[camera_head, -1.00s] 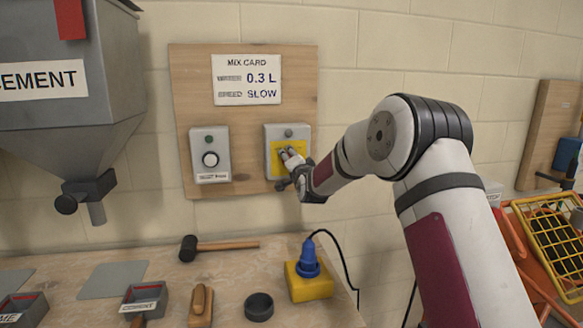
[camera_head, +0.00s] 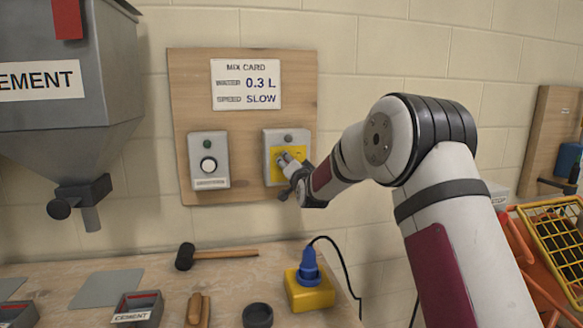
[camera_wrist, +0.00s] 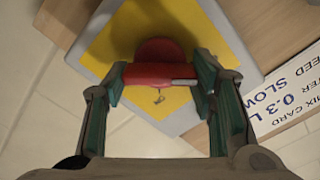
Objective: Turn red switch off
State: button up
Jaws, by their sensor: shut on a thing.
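The red switch (camera_wrist: 158,72) shows in the wrist view, a red rotary handle on a yellow plate (camera_wrist: 112,42) of a grey box (camera_wrist: 226,50). My gripper (camera_wrist: 160,84) has its two fingers on either side of the red handle and is shut on it. In the head view the grey switch box (camera_head: 272,137) is on the right of the wooden wall board (camera_head: 222,62). There my gripper (camera_head: 287,160) is at the yellow plate and hides the red handle.
A second grey box with a white knob (camera_head: 208,165) is left of the switch box. A mix card (camera_head: 246,84) is above. A grey cement hopper (camera_head: 60,130) hangs at left. The bench below holds a mallet (camera_head: 215,253), a blue plug on a yellow block (camera_head: 310,290) and a black ring (camera_head: 257,315).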

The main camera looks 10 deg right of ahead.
jog(key=o, duration=1.2)
jog(key=shift+c, duration=0.2)
jog(key=s, duration=1.2)
jog(key=s+n+g+p, duration=0.3)
jog(key=s+g, duration=0.4)
jog(key=s, duration=1.9)
jog(key=s+r+n+g+p, duration=0.1)
jog(key=s+n+g+p, duration=0.2)
jog(key=s, duration=2.4)
jog(key=n+g, duration=0.2)
jog(key=g, duration=0.1)
jog(key=shift+n+g+p, duration=0.35)
jog(key=shift+n+g, duration=0.05)
